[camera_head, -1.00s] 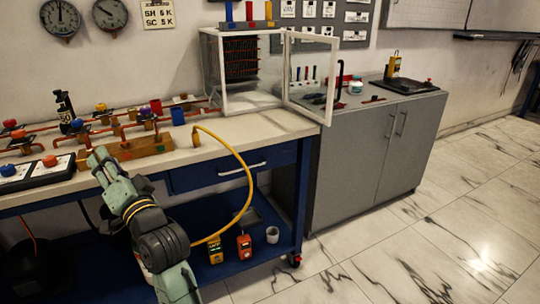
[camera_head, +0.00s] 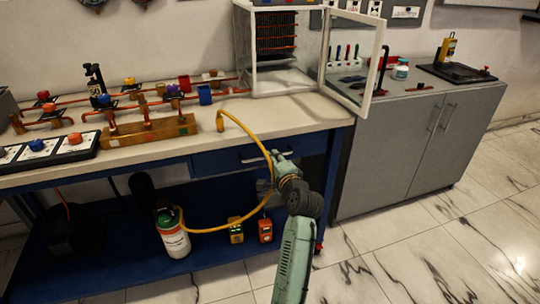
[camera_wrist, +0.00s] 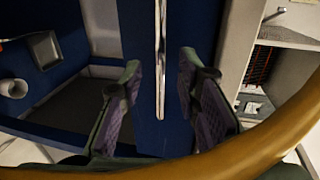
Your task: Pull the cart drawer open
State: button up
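The cart drawer is the blue panel (camera_head: 212,164) under the pale worktop; it looks shut, flush with the cart front. Its pale bar handle (camera_head: 252,159) is partly hidden behind my gripper (camera_head: 276,161). In the wrist view the handle (camera_wrist: 160,50) runs up and down, edge-on, in front of the blue drawer front (camera_wrist: 138,40). My gripper (camera_wrist: 162,85) is open, one finger on each side of the handle. Neither finger visibly touches it.
A yellow hose (camera_head: 247,138) loops from the worktop past my gripper and crosses the wrist view (camera_wrist: 250,150). An open glass cabinet door (camera_head: 352,62) stands above. A white cylinder (camera_head: 172,238) and two small meters (camera_head: 236,231) sit on the lower shelf. Grey cupboard (camera_head: 400,150) at right.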

jog(key=shift+x, duration=2)
jog(key=shift+c, duration=0.5)
grip_shut()
